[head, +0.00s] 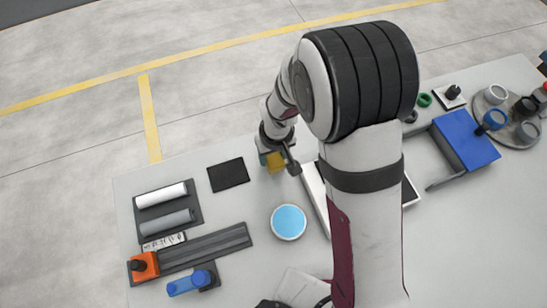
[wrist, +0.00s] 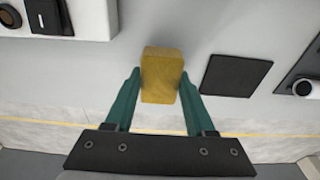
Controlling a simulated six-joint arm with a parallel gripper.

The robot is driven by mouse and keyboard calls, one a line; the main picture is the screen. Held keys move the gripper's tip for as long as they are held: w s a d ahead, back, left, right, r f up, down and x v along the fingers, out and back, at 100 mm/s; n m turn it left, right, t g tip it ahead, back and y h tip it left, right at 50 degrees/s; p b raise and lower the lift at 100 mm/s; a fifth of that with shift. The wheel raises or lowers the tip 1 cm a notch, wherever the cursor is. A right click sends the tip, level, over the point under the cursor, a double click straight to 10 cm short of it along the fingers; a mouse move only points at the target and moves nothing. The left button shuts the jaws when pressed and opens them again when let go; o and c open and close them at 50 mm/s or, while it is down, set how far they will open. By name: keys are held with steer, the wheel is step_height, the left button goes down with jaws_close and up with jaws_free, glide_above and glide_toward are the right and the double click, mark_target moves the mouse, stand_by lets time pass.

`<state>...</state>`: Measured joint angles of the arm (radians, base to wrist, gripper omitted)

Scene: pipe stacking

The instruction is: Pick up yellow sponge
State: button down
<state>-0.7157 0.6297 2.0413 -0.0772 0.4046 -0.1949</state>
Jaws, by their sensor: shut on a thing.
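The yellow sponge (wrist: 162,76) is a small block between the two green fingers of my gripper (wrist: 159,82) in the wrist view. The fingers are shut on its sides. In the head view the sponge (head: 275,163) shows below my gripper (head: 271,156), near the back edge of the table and right of a black square mat (head: 229,175). My wrist partly hides it there. I cannot tell whether the sponge touches the table.
A round blue-topped dish (head: 289,222) stands in front of the sponge. At left lie a rack with two rollers (head: 165,206), a dark rail (head: 205,246) and an orange block (head: 143,267). A blue box (head: 466,140) stands at right. My arm hides the middle.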

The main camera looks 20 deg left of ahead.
step_height(320, 180, up, 2)
steer(key=shift+r, duration=0.1)
steer(key=w+d+r, duration=0.2)
steer(key=d+r, duration=0.4)
steer(key=d, duration=0.5)
steer(key=shift+d+r, duration=0.25)
steer(key=shift+r, duration=0.15)
steer(key=c, duration=0.8)
jaws_free()
steer(key=shift+c, duration=0.2)
steer(key=c, duration=0.6)
steer(key=shift+a, duration=0.1)
